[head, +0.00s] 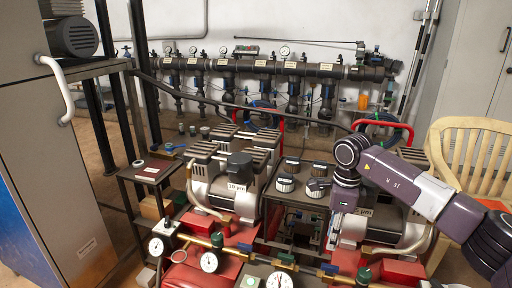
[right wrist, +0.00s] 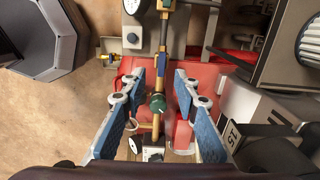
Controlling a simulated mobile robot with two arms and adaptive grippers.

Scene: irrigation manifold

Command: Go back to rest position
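My right arm (head: 400,182) comes in from the right in the head view, over the compressor bench, and its end part (head: 345,193) points down. In the right wrist view my right gripper (right wrist: 158,84) is open, with its two blue-padded fingers apart. Below it, a brass pipe with a dark green knob (right wrist: 157,105) shows in the gap between the fingers. Nothing is gripped. I cannot tell how far the fingers are above the pipe. My left arm and left gripper are not in view.
Compressors (head: 232,185) and black-knobbed controls (head: 318,186) crowd the bench. A wooden chair (head: 470,150) stands at right, a grey cabinet (head: 55,170) at left. A pipe manifold (head: 275,66) runs along the back wall.

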